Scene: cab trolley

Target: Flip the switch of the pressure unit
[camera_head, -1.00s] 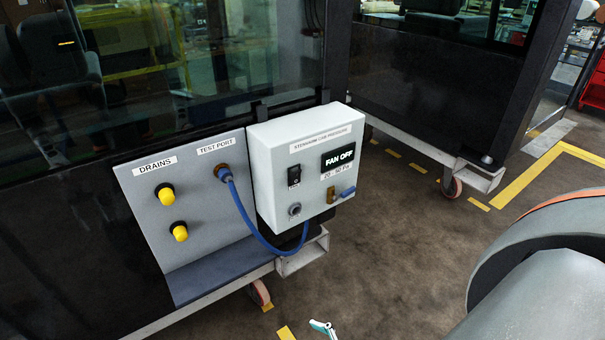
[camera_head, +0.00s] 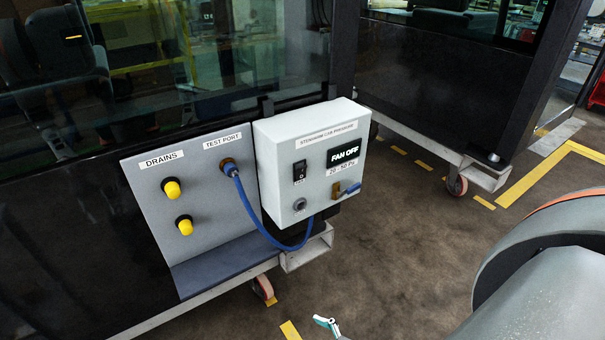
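The pressure unit (camera_head: 276,150) is a white box mounted on the dark cab wall, right of a grey panel. Its black rocker switch (camera_head: 299,172) sits on the front face, left of a display (camera_head: 343,153) reading "FAN OFF". A blue hose (camera_head: 252,215) runs from the test port (camera_head: 229,167) on the panel to below the box. One of my grippers (camera_head: 325,323) shows only a small light tip at the bottom edge, well below the unit and apart from it. I cannot tell which gripper it is or whether it is open.
Two yellow drain knobs (camera_head: 172,189) stick out of the grey panel (camera_head: 148,215). A small valve with a blue handle (camera_head: 351,189) projects from the unit's lower right. A metal frame with a caster (camera_head: 263,287) lies below. The brown floor (camera_head: 400,260) to the right is open. My arm fills the lower right.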

